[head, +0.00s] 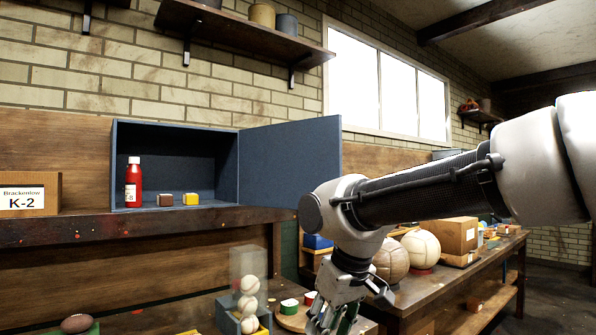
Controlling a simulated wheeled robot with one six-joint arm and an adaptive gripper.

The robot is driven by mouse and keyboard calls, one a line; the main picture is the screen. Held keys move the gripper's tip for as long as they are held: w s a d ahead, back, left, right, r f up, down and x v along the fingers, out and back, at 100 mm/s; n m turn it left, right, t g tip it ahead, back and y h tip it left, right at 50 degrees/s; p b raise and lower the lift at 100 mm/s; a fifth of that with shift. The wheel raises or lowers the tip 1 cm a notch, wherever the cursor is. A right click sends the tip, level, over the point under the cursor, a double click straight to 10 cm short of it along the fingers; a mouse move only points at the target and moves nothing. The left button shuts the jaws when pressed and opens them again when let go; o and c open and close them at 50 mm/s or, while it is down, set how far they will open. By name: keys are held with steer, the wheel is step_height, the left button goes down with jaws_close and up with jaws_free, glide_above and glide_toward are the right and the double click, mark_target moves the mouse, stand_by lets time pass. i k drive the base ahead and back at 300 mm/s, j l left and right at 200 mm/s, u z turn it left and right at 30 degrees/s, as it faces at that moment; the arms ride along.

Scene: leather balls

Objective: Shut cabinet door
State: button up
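The blue-grey cabinet (177,125) stands on the wooden shelf at the left, with its front open. Its door (290,162) is swung wide open to the right, hinged at the cabinet's right side.
A box marked K-2 (30,193) stands left of the cabinet. A clear case of white balls (248,284) is below the shelf. Leather balls (421,248) and cardboard boxes (457,236) fill the bench at right. A wall shelf (245,34) hangs above the cabinet.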

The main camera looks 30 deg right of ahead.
mark_target(279, 163)
steer(key=l+u, duration=0.15)
steer(key=l, duration=0.3)
steer(key=l+u, duration=0.15)
steer(key=l, duration=0.3)
steer(key=l+u, duration=0.15)
steer(key=l, duration=0.25)
steer(key=k+l+u, duration=0.15)
steer(key=l, duration=0.3)
steer(key=l+u, duration=0.15)
steer(key=l, duration=0.3)
steer(key=k+l+u, duration=0.15)
steer(key=l, duration=0.25)
steer(key=k+l+u, duration=0.15)
steer(key=l, duration=0.25)
steer(key=k+l+u, duration=0.2)
steer(key=l, duration=0.2)
steer(key=k+l+u, duration=0.1)
steer(key=l, duration=0.35)
steer(key=k+l+u, duration=0.1)
steer(key=l, duration=0.35)
steer(key=k+l, duration=0.1)
steer(key=l, duration=0.35)
steer(key=k+l+u, duration=0.15)
steer(key=l, duration=0.25)
